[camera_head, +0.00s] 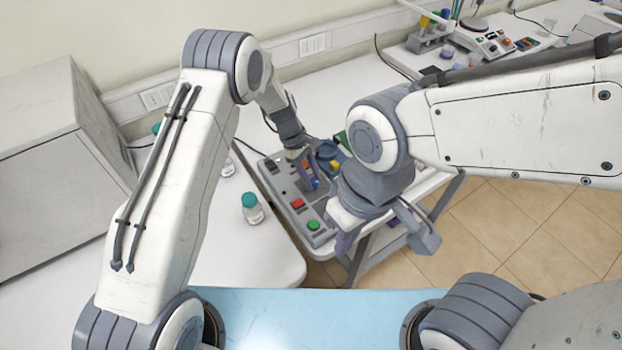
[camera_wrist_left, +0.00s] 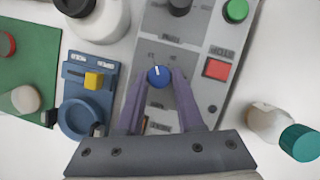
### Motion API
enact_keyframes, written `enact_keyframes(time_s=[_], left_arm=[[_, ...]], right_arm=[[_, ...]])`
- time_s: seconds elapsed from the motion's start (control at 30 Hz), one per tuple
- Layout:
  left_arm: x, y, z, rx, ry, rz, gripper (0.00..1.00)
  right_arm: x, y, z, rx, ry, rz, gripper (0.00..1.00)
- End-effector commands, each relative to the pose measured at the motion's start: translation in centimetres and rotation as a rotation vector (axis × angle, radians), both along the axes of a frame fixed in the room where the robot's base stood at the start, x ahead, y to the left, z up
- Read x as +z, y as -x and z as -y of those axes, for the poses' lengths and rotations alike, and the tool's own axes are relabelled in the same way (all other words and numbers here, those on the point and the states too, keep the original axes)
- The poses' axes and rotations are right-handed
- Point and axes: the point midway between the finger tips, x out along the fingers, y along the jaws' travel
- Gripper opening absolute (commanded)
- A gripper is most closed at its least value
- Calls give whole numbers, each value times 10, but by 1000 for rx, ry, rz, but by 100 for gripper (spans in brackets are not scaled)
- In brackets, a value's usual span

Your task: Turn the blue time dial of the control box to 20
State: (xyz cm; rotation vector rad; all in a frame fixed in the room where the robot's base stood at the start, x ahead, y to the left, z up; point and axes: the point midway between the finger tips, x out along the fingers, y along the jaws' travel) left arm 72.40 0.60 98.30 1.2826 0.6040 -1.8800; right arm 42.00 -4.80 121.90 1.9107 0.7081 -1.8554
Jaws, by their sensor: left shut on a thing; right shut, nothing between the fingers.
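The grey control box (camera_head: 284,207) lies on the white bench in the middle of the head view. In the left wrist view the blue time dial (camera_wrist_left: 159,76) sits on the panel (camera_wrist_left: 206,65), with a white pointer mark toward the top of the picture. My left gripper (camera_head: 312,184) reaches down to the box. Its purple fingers (camera_wrist_left: 159,84) are shut on the blue dial, one on each side. The numbers around the dial are too small to read. My right gripper (camera_head: 385,236) is shut and empty, in front of the box's right side.
A red button (camera_wrist_left: 217,68) and a green button (camera_wrist_left: 236,10) are on the same panel. A blue device with a yellow block (camera_wrist_left: 93,80) stands beside it. A teal-capped bottle (camera_head: 252,208) stands left of the box. A large grey cabinet (camera_head: 50,170) fills the far left.

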Motion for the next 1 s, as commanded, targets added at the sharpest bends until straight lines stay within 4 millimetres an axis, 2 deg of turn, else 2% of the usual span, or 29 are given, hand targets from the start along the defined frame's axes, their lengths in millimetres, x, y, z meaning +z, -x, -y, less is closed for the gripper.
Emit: enact_keyframes(time_s=[0.1, 0.5, 1.0], left_arm=[[-3, -1, 1, -99, 1, 1, 0], [-2, -2, 4, -477, 1, -2, 0], [0, -3, 5, -817, 1, -4, 0]], right_arm=[[-12, 0, 0, -2, 0, 0, 0], [-38, 0, 0, -6, 0, -1, 0], [-53, 0, 0, -5, 0, 0, 0]])
